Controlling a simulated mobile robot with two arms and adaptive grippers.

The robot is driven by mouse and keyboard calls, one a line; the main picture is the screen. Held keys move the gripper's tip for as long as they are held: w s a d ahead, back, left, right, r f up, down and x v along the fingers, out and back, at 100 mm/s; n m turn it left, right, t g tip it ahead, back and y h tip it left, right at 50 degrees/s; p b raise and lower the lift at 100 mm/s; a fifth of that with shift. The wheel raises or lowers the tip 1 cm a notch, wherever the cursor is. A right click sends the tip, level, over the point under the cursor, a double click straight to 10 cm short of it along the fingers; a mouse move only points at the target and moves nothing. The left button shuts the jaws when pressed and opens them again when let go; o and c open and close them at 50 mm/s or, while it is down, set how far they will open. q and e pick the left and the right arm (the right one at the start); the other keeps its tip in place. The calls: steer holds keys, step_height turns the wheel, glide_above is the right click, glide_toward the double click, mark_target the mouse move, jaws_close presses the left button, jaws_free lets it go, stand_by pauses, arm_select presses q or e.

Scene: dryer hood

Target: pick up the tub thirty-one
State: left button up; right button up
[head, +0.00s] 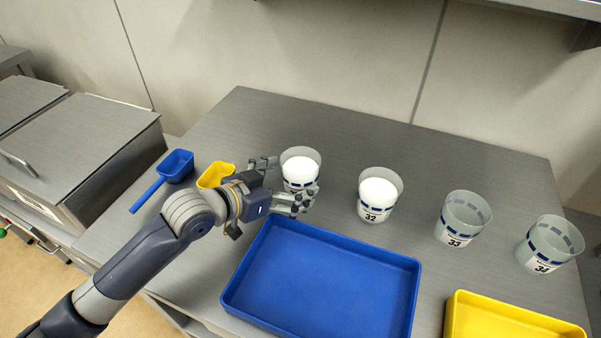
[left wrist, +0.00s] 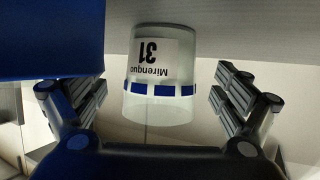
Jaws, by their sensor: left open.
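Tub thirty-one (head: 300,168) stands upright on the grey table, a clear cup with white contents and a blue dashed band. Its lower front is partly hidden by my left gripper in the head view. In the left wrist view tub thirty-one (left wrist: 160,90) shows upside down, its "31" label facing the camera. My left gripper (head: 280,182) is open, with one finger on each side of the tub. In the left wrist view the fingers of my left gripper (left wrist: 158,100) have visible gaps to the tub. My right gripper is not in view.
Tubs 32 (head: 378,196), 33 (head: 461,221) and 34 (head: 546,246) stand in a row to the right. A blue tray (head: 318,320) lies in front, a yellow tray (head: 520,325) at right. A blue scoop (head: 176,165) and yellow scoop (head: 211,176) lie left.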

arm_select(q)
steer(key=shift+x, duration=2)
steer(key=c, duration=1.4)
